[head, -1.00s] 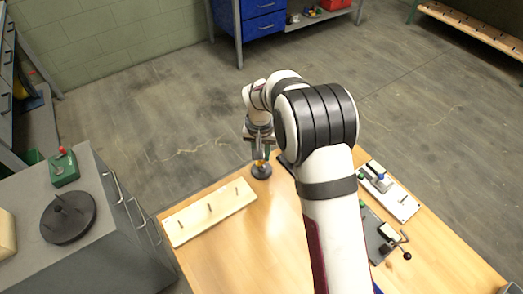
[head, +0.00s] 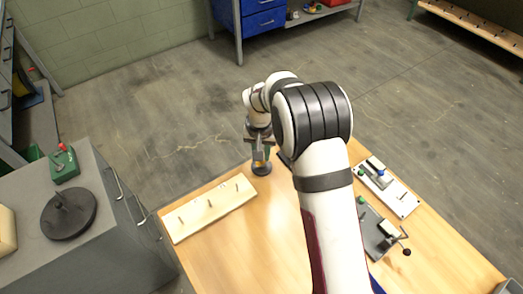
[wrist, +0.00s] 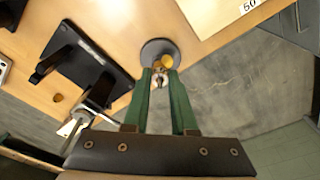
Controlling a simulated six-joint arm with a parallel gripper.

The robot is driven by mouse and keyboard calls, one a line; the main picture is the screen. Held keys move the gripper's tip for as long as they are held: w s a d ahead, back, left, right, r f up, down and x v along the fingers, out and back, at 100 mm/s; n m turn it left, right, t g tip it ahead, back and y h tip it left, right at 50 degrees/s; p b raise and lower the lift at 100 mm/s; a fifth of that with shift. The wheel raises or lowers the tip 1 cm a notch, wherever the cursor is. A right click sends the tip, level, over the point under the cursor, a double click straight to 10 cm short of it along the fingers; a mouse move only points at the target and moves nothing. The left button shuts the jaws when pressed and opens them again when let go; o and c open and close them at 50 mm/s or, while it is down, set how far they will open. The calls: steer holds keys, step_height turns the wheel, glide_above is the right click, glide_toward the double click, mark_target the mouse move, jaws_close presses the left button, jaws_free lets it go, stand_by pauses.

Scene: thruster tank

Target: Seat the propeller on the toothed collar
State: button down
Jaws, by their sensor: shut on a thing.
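My gripper (wrist: 160,78) has green fingers, shut on a small yellow piece that I take to be the propeller (wrist: 168,61). In the wrist view the propeller shows at the fingertips, over a round dark base (wrist: 151,47). In the head view my gripper (head: 260,156) points down above that round dark base (head: 262,169) at the table's far edge. The toothed collar is not clearly visible; the fingers and propeller cover the middle of the base. I cannot tell whether the propeller touches the collar.
A cream board (head: 208,209) with several pegs lies left of the base. A dark plate (wrist: 88,62) with a black bracket lies near it in the wrist view. A white fixture (head: 388,187) and a dark clamp fixture (head: 376,238) sit at the right. The table's front middle is clear.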

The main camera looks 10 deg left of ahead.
steer(key=shift+f, duration=0.35)
stand_by(0.3)
steer(key=c, duration=0.6)
jaws_free()
steer(key=shift+c, duration=0.2)
step_height(320, 180, up, 20)
steer(key=s, duration=0.2)
steer(key=shift+f, duration=0.15)
